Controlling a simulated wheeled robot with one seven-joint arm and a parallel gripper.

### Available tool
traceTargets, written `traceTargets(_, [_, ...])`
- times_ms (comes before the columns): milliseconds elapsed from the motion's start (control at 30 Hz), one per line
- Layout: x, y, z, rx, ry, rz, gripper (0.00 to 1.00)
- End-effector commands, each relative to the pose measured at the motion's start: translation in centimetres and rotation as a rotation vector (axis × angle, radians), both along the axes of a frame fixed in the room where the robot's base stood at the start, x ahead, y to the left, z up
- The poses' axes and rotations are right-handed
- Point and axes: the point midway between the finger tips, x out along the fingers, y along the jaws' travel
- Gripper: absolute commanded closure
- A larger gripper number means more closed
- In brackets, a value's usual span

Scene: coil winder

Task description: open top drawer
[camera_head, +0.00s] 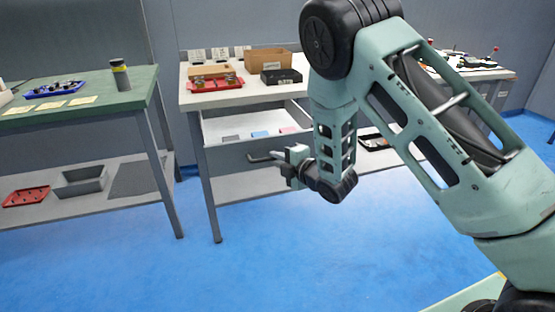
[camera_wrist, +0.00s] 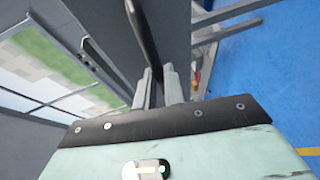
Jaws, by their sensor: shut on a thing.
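The top drawer (camera_head: 225,157) sits under the white-topped table and is pulled out, showing a white inside with small grey, blue and pink items. Its dark bar handle (camera_head: 262,157) sticks out from the grey front. My gripper (camera_head: 284,157) is at the handle from the right side in the head view. In the wrist view the dark handle bar (camera_wrist: 144,32) runs down between the two fingers of my gripper (camera_wrist: 159,82), which are shut on it. My arm hides the drawer's right part.
The white table (camera_head: 220,96) carries a red tray (camera_head: 215,83), a cardboard box (camera_head: 268,60) and a black tray (camera_head: 281,76). A green-topped table (camera_head: 80,103) stands at the left, with a low shelf. The blue floor (camera_head: 270,255) in front is clear.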

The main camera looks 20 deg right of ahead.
Motion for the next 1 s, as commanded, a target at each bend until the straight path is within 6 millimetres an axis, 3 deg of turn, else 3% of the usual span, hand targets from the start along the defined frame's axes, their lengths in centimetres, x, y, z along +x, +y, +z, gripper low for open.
traceTargets(333, [0.0, -0.1, -0.1, -0.001, 0.002, -0.002, 1.0])
traceTargets(400, [0.0, -0.1, -0.1, -0.001, 0.001, -0.002, 0.73])
traceTargets(433, [0.0, -0.1, -0.1, -0.001, 0.001, -0.002, 0.68])
traceTargets(767, [-0.2, -0.1, 0.0, -0.001, 0.001, -0.001, 0.68])
traceTargets(1000, [-3.3, -1.5, 0.7, -0.002, 0.002, -0.004, 0.68])
